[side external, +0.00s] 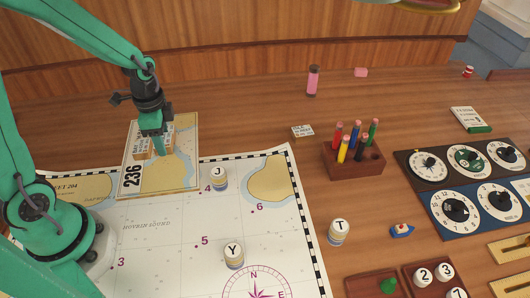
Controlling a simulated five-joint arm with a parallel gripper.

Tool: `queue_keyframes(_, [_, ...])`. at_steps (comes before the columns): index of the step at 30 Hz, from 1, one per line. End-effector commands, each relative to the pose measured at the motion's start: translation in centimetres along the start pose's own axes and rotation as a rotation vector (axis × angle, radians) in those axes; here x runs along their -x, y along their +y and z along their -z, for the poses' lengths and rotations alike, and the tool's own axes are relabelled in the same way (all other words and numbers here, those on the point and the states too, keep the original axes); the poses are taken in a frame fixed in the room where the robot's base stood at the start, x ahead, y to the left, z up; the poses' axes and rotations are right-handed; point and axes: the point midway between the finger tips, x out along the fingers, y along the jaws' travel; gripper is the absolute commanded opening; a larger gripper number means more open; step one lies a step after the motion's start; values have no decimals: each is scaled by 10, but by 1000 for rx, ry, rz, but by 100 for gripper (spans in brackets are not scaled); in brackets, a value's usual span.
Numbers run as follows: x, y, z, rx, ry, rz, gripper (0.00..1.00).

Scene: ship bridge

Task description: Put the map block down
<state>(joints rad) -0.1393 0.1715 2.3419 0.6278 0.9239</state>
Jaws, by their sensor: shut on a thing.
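The map block (180,176) is a flat tan and pale-blue panel marked 236, at the upper left of the side view. A raised wooden piece with small lettering (141,152) is on its upper part. My gripper (158,151) points down at this raised piece and is shut there, with the fingertips partly hidden. The panel overlaps the top edge of the large white sea chart (160,250). I cannot tell whether it touches the surface or hangs just above it.
Round lettered pieces J (219,180), Y (234,257) and T (339,233) stand on or near the chart. A pen rack (353,161), a pink bottle (312,82) and dial panels (460,180) are to the right. Bare wood lies behind the chart.

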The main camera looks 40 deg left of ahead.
Motion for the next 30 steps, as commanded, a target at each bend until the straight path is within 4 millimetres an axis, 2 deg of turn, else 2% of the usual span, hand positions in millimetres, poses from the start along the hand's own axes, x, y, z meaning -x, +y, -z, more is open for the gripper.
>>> queue_keyframes(8, [-4, -1, 0, 0, -1, -1, 28])
queue_keyframes(21, [-39, 0, 0, 0, -1, -1, 28])
queue_keyframes(30, [-40, 0, 0, 0, 0, 0, 28])
